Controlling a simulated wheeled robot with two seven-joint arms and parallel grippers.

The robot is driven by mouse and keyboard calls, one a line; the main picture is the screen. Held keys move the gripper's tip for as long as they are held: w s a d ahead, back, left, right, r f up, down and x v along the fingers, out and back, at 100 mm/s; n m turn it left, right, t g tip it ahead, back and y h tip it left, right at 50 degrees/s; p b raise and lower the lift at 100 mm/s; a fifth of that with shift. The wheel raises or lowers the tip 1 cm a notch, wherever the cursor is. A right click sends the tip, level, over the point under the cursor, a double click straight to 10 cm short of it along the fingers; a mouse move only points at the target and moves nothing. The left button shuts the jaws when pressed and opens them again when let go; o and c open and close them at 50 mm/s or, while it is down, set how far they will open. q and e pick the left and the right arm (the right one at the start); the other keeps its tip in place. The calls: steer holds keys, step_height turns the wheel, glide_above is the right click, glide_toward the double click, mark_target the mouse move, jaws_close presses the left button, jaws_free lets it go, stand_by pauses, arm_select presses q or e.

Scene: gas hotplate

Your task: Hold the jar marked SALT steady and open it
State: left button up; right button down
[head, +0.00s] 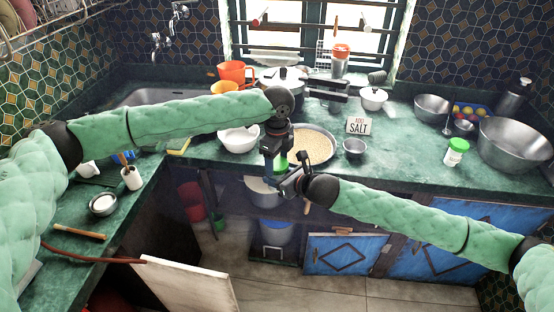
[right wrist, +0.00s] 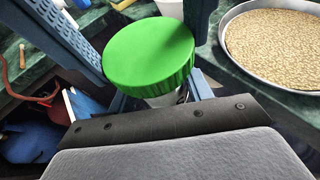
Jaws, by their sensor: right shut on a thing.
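A jar with a ribbed green lid (right wrist: 150,55) is held upright between my two arms. Its lid also shows in the head view (head: 281,163), partly covered by my grippers. My right gripper (right wrist: 158,97) is shut on the jar's body below the lid. My left gripper (head: 274,158) points down from above. In the right wrist view, its blue fingers stand on either side of the lid; whether they press on it is not clear. The lid sits on the jar. No label shows on this jar.
A sign reading "ADD SALT" (head: 358,126) stands on the counter behind a wide pan of grain (head: 313,147). Another green-lidded jar (head: 456,151) stands at the right, near a large steel bowl (head: 515,144). A small steel bowl (head: 354,148) is beside the pan.

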arm_select(q)
steer(key=n, duration=0.4)
steer(key=shift+n, duration=1.2)
steer(key=o, duration=1.1)
steer(key=shift+c, duration=0.2)
